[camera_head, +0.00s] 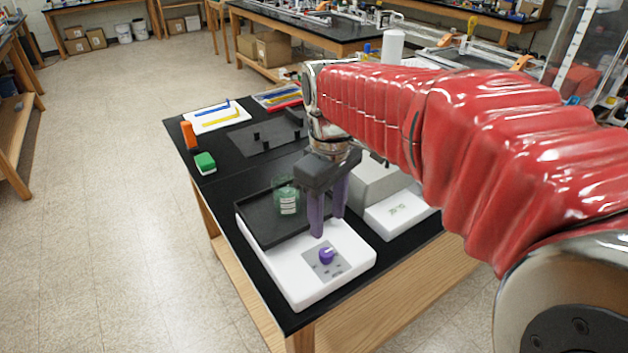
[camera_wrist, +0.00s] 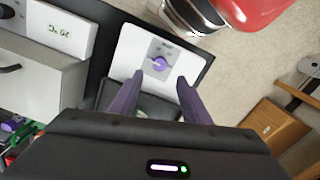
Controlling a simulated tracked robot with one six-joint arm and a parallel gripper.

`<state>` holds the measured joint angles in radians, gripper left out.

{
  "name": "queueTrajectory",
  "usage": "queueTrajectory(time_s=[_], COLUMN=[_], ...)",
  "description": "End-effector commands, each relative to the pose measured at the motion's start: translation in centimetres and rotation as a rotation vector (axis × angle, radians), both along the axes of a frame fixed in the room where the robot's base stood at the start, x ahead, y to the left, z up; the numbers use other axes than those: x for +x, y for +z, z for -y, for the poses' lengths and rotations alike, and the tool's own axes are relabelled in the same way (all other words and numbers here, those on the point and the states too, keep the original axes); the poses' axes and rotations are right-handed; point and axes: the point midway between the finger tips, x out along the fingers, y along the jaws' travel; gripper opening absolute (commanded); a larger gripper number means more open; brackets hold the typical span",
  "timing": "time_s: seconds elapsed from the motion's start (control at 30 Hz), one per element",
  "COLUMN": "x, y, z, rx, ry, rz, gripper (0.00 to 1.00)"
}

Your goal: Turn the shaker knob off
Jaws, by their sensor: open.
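The shaker (camera_head: 303,284) is a white box with a black platform on the table's front end. Its purple knob (camera_head: 326,255) sits on a grey panel at the front right of the box. In the wrist view the knob (camera_wrist: 159,64) lies a little beyond and between my finger tips. My gripper (camera_head: 328,227) has two purple fingers, apart and empty, pointing down above the shaker just behind the knob. It also shows in the wrist view (camera_wrist: 160,80). The fingers do not appear to touch the knob. A green-tinted bottle with a label (camera_head: 288,199) stands on the black platform.
A white and grey device with a display (camera_head: 397,212) stands right of the shaker. A green block (camera_head: 205,163) and an orange object (camera_head: 189,135) are at the table's left edge. A white sheet with blue and yellow tools (camera_head: 217,116) lies farther back.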

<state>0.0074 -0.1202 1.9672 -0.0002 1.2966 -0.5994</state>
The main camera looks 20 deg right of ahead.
Motion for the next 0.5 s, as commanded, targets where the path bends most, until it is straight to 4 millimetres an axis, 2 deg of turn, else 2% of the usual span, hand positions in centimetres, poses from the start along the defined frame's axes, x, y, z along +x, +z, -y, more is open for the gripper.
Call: queueTrajectory(time_s=[0.03,0.2,0.5], x=[0.0,0.0,-0.1], y=[0.9,2.9,3.6], z=[0.0,0.0,0.0], rx=[-0.001,0.000,0.000], ry=[0.000,0.000,0.000], rz=[0.003,0.000,-0.001], gripper=[0.43,0.43,0.43])
